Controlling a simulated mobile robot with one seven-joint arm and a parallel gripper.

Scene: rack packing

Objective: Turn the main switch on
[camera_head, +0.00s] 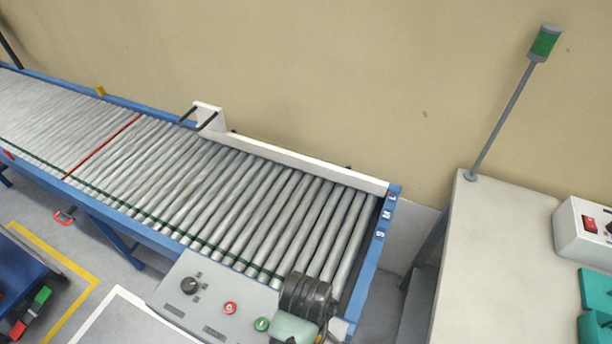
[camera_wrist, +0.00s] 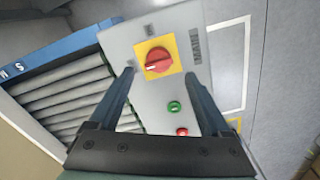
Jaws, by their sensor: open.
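The main switch (camera_wrist: 158,61) is a red rotary knob on a yellow square plate, with a white mark at the left of its handle. It sits on a grey control panel (camera_wrist: 203,75), near lettering that seems to read MAIN. My gripper (camera_wrist: 157,72) is open and empty, its two dark fingers on either side of the knob in the picture. I cannot tell whether a finger touches it. In the head view the panel (camera_head: 203,312) is at the bottom, and my arm hides the switch.
The panel also bears a black knob (camera_head: 189,286), a red button (camera_head: 230,308) and a green button (camera_head: 262,324). A roller conveyor (camera_head: 200,190) runs behind it. At right a table (camera_head: 500,255) holds a white box (camera_head: 580,236) with a red switch and a lamp pole (camera_head: 505,115).

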